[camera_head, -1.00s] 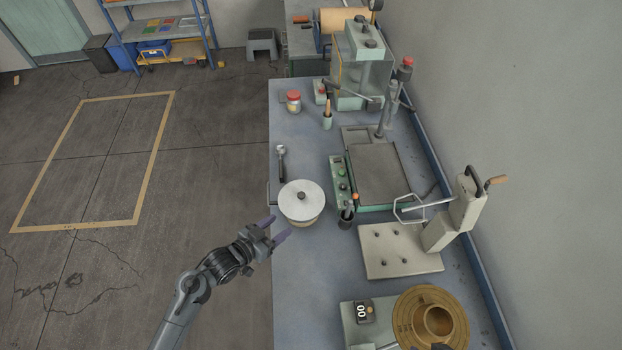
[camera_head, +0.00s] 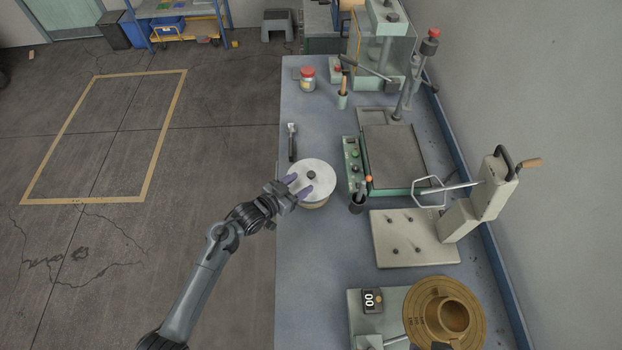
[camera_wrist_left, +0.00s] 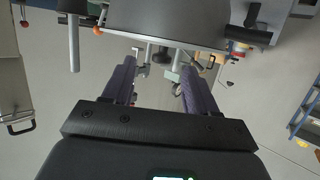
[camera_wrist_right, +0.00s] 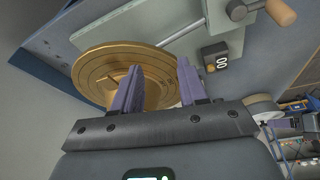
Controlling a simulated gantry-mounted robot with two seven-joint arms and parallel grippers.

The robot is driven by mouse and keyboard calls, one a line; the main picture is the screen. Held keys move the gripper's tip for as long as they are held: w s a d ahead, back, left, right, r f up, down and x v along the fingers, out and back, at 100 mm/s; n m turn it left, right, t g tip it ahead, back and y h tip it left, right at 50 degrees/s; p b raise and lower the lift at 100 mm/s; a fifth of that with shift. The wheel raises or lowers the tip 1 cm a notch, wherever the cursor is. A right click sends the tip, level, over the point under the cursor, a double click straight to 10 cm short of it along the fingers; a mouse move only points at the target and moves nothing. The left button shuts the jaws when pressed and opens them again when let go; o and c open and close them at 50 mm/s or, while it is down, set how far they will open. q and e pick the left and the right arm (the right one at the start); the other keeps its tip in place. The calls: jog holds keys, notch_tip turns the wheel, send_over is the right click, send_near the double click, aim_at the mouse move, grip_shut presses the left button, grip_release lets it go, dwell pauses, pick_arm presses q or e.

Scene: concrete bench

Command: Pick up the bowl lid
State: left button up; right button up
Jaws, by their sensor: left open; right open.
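The bowl lid (camera_head: 322,188) is a pale round disc with a dark knob (camera_head: 311,175), lying on a tan bowl (camera_head: 314,205) near the bench's left edge. My left gripper (camera_head: 299,187) is open, with its purple fingers over the lid's left part, close to the knob; I cannot tell whether they touch it. My right gripper (camera_wrist_right: 155,85) is open in front of a stepped brass-coloured disc (camera_wrist_right: 90,70) in the right wrist view.
A wrench-like tool (camera_head: 292,142) lies behind the lid. A pale plate (camera_head: 400,250) with a lever stand is nearer. The bench (camera_head: 310,280) is clear in front of the bowl.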

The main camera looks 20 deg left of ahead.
aim_at(308, 176)
pick_arm(q)
jog(key=x, duration=0.3)
jog(key=shift+w+r, duration=0.25)
jog(key=shift+w, duration=0.1)
jog(key=shift+w+d+f, duration=0.25)
jog(key=shift+w, duration=0.35)
grip_shut()
